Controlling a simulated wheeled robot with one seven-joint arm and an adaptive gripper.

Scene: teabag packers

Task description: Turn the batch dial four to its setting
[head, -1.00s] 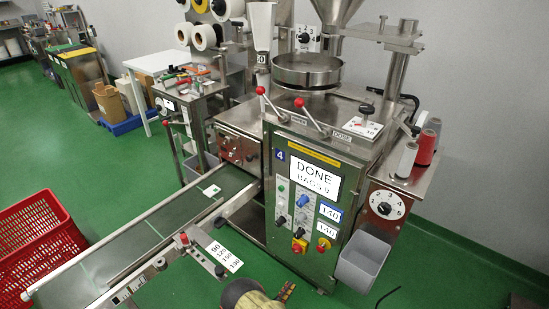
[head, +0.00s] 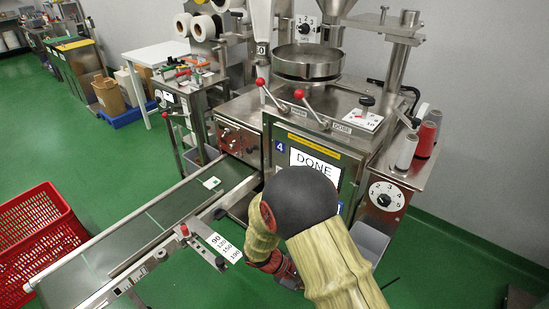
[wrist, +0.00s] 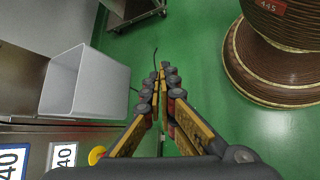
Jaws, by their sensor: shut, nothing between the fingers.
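Machine 4 carries a white dial (head: 386,196) with a black knob and numbers 1 to 5 on its right side panel. Its exact setting is too small to read. A second numbered dial (head: 304,27) is higher up at the back. My gripper (wrist: 158,76) is shut and empty in the wrist view, its fingertips together above the green floor, to the right of a grey bin. Neither dial shows in the wrist view. In the head view my arm covers much of the machine's front panel, below and left of the side dial.
The grey bin (wrist: 85,85) hangs by the machine; in the head view my arm partly hides it. Yellow knob (wrist: 97,155) and number labels are close at lower left of the wrist view. Spools (head: 405,150) stand above the side dial.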

